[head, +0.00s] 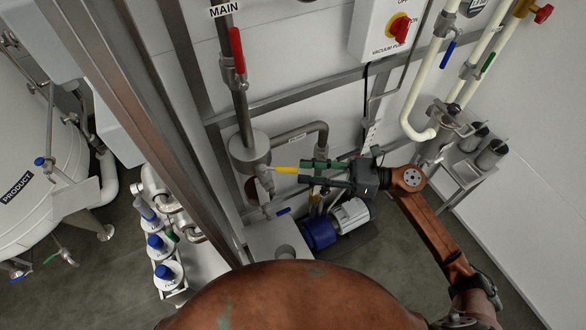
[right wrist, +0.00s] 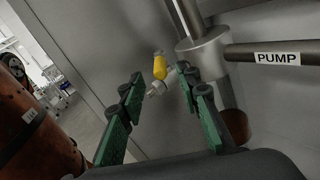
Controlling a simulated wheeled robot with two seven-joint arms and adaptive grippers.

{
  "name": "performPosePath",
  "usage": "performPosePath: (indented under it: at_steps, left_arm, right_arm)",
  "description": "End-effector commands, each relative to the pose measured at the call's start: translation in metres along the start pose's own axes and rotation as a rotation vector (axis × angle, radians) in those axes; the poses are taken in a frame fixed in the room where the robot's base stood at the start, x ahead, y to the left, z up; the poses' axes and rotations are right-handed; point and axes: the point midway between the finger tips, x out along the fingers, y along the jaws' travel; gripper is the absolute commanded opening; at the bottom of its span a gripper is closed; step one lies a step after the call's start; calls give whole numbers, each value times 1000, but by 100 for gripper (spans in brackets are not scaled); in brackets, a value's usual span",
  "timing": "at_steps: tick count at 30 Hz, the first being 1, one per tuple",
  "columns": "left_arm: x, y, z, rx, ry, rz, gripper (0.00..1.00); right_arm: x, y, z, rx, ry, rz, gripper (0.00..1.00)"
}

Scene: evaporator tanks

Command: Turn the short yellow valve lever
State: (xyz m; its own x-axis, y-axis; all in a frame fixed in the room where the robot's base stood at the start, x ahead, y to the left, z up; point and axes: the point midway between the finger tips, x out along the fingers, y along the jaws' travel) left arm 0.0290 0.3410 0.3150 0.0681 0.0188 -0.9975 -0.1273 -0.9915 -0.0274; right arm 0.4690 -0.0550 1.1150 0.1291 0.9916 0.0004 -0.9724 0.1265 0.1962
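The short yellow valve lever (head: 286,170) sticks out to the right from a valve below a grey cylindrical pipe fitting (head: 249,152) in the head view. In the right wrist view the yellow lever (right wrist: 160,67) lies ahead, beyond the fingertips and roughly between them. My right gripper (head: 303,173) has green finger pads and points left at the lever. In the right wrist view its fingers (right wrist: 163,88) stand wide apart with nothing between the pads. Whether a fingertip touches the lever is not clear. My left gripper is not in view.
A pipe labelled PUMP (right wrist: 280,57) runs right from the fitting. A red lever (head: 237,50) is on the MAIN pipe above. A blue and white pump (head: 338,225) sits below my right gripper. Grey frame bars (head: 290,98) cross the wall behind. A product tank (head: 40,165) stands left.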

Motion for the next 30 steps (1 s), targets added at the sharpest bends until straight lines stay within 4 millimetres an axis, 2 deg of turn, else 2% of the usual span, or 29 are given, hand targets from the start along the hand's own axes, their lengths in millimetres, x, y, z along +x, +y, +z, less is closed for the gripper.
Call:
performPosePath:
  at_steps: [1, 6, 12, 30]
  left_arm:
    - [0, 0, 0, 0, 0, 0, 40]
    - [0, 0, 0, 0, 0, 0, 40]
    - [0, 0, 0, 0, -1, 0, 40]
    - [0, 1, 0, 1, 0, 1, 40]
  right_arm:
    - [-12, 0, -1, 1, 3, -3, 31]
    - [-41, 0, -1, 0, 2, -1, 31]
    - [-59, 0, 0, 0, 1, 1, 31]
    - [-61, -1, 0, 4, -2, -1, 31]
